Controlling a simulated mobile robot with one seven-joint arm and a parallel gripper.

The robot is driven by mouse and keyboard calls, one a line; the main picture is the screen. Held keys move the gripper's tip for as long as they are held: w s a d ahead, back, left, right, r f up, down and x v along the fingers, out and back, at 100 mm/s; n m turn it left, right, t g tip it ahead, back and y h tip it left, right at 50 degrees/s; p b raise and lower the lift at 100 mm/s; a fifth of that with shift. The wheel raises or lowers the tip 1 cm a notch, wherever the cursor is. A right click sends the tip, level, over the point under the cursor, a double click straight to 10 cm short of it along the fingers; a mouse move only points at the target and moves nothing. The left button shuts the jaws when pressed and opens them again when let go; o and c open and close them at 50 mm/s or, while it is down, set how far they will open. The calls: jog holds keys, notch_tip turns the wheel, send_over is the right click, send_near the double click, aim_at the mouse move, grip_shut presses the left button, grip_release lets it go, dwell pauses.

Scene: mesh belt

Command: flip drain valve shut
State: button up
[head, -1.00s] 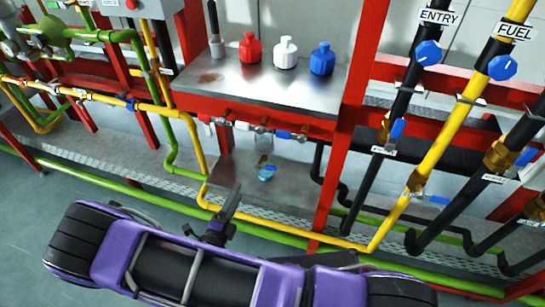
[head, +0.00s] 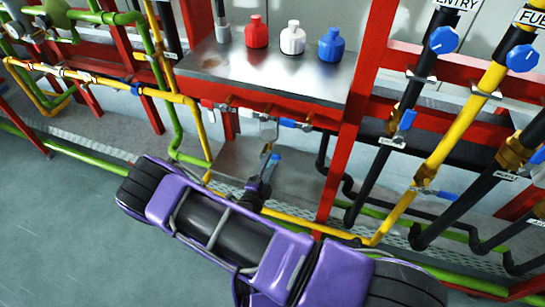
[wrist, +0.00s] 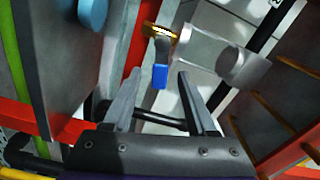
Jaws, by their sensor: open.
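A valve with a short blue lever (wrist: 160,76) and a brass fitting (wrist: 160,32) shows in the wrist view, ahead of my gripper (wrist: 157,82). The lever appears between the two fingertips, beyond them and apparently not touched. My gripper is open, with nothing between its fingers. In the head view my gripper (head: 267,158) is under the metal shelf, below the clear cylinder (head: 268,130). A blue handle (head: 290,123) shows just right of that cylinder; I cannot tell whether it is the same lever. No drain label is readable.
The clear cylinder (wrist: 240,65) stands right of the lever in the wrist view. A blue round part (wrist: 92,12) is at upper left. Red, white and blue bottles stand on the metal shelf (head: 240,75). A red post (head: 345,140) and yellow pipe (head: 405,205) are right of my gripper.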

aim_at(272, 158)
jog(key=shift+x, duration=1.9)
grip_shut()
